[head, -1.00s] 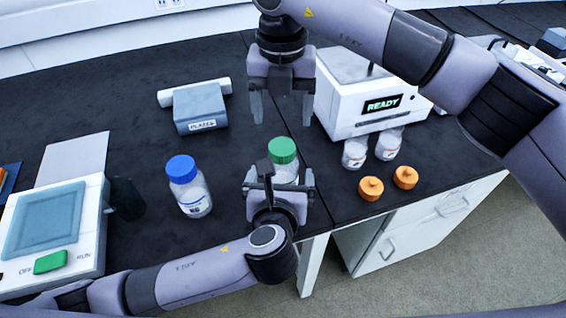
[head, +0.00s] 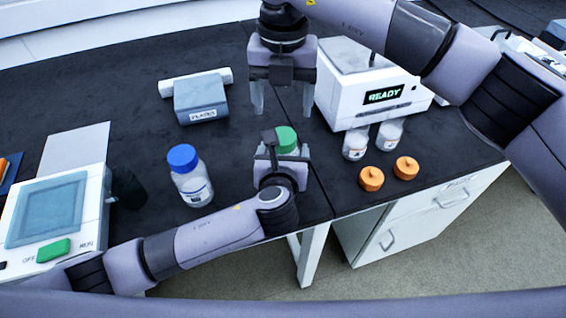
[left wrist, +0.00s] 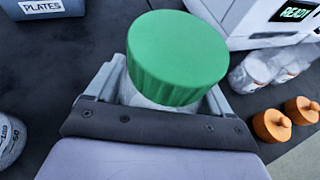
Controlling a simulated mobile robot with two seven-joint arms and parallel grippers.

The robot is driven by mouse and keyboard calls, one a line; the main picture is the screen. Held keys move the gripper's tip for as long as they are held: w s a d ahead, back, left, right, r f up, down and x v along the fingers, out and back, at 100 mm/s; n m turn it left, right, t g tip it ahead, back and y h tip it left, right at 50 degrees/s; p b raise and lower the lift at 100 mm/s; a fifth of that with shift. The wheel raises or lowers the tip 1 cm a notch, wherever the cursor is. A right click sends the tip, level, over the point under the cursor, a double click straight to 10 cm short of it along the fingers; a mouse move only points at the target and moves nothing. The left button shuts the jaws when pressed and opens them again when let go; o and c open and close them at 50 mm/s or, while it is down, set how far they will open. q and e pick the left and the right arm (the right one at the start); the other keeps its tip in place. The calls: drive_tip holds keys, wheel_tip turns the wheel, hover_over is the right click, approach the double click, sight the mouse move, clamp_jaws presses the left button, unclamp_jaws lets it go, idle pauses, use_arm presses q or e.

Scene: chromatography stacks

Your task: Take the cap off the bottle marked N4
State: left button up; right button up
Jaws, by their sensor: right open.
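A clear bottle with a green cap (head: 286,138) stands on the dark bench. The cap is on and fills the middle of the left wrist view (left wrist: 178,58). My left gripper (head: 282,152) is at this bottle, with one finger on each side just below the cap; the fingers look closed against it. The lower bottle and any mark on it are hidden. A second bottle (head: 193,187) with a blue cap (head: 182,157) stands to the left; its label is too small to read. My right gripper (head: 285,105) is open and empty, above and behind the green cap.
A white device reading READY (head: 350,108) stands at the back right. Two small clear jars (head: 356,143) (head: 389,134) and two orange caps (head: 371,179) (head: 406,168) are near the right edge. A grey PLATES block (head: 201,98) is behind. A console (head: 60,215) stands at left.

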sight(283, 136)
use_arm(q)
drive_tip(key=c, duration=1)
clamp_jaws()
use_arm(e)
drive_tip(key=shift+c, duration=1)
drive_tip(key=m, duration=0.5)
drive_tip(key=shift+r, duration=0.15)
drive_tip(key=m, duration=0.3)
drive_tip(key=shift+r+m, duration=0.1)
drive_tip(key=shift+m, duration=0.2)
drive_tip(key=shift+f, duration=0.5)
wheel_tip(283, 136, down, 7)
